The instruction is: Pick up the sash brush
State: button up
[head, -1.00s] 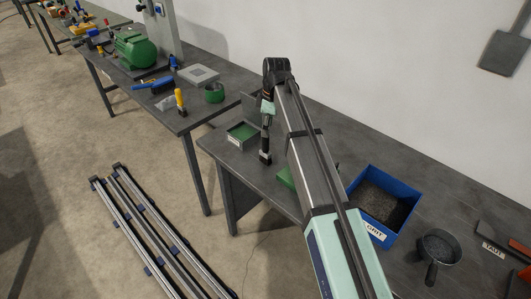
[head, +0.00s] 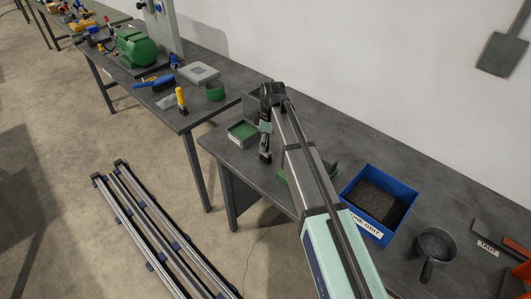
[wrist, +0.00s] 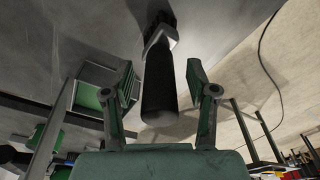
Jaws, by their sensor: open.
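A brush with a dark, rounded handle (wrist: 158,85) and a grey metal collar, which looks like the sash brush, stands roughly upright on the near bench. Its handle end points towards the wrist camera. My gripper (wrist: 160,92) is open, with one finger on each side of the handle and visible gaps on both sides. In the head view, my gripper (head: 265,127) is over the bench's left end, and the brush (head: 265,155) shows just below it.
A small green-lined tray (head: 241,140) stands close left of the brush. A blue grit bin (head: 350,215) and a dark pan (head: 435,244) are to the right. A yellow-handled brush (head: 181,98) stands on the neighbouring bench. The bench edge is close by.

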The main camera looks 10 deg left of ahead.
grip_shut()
notch_tip(320, 180, up, 20)
jog(key=b, duration=0.3)
jog(key=shift+b, duration=0.3)
